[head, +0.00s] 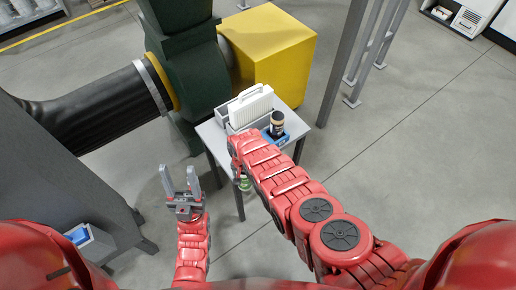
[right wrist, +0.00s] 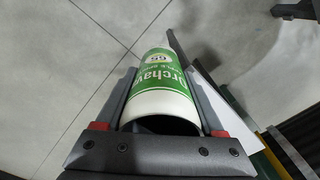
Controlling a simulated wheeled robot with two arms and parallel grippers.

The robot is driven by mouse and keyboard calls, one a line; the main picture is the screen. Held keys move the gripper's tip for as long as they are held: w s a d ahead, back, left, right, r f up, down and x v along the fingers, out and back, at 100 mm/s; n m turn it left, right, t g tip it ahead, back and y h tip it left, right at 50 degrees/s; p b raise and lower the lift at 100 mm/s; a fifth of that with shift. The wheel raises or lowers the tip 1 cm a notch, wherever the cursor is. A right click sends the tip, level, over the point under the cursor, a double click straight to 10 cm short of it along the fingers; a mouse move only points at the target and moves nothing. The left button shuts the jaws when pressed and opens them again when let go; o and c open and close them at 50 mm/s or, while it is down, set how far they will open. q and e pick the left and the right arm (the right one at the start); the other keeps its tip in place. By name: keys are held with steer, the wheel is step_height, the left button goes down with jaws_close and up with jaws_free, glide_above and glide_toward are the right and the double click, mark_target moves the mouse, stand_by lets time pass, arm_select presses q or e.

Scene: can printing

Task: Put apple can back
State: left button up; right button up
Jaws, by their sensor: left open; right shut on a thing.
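A green and white can (right wrist: 164,82) with lettering is held between the two fingers of my right gripper (right wrist: 172,95) in the right wrist view. In the head view the can (head: 244,184) shows as a small green patch below my right forearm, in front of the small table (head: 212,132). The right gripper itself is mostly hidden by my arm there. My left gripper (head: 180,180) is open and empty, left of the table, with its fingers pointing away from me.
On the table stand a white and grey box-like holder (head: 250,106) and a dark can (head: 277,124) on a blue base (head: 273,138). A yellow block (head: 268,50) and dark green machine (head: 190,75) are behind. A grey post (head: 343,60) rises right. Floor at right is clear.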

steer(key=shift+a+r, duration=0.1)
steer(key=shift+s+a+r, duration=0.1)
steer(key=shift+a+r, duration=0.05)
steer(key=shift+a, duration=0.05)
steer(key=shift+s, duration=0.1)
steer(key=shift+a, duration=0.15)
steer(key=shift+a, duration=0.1)
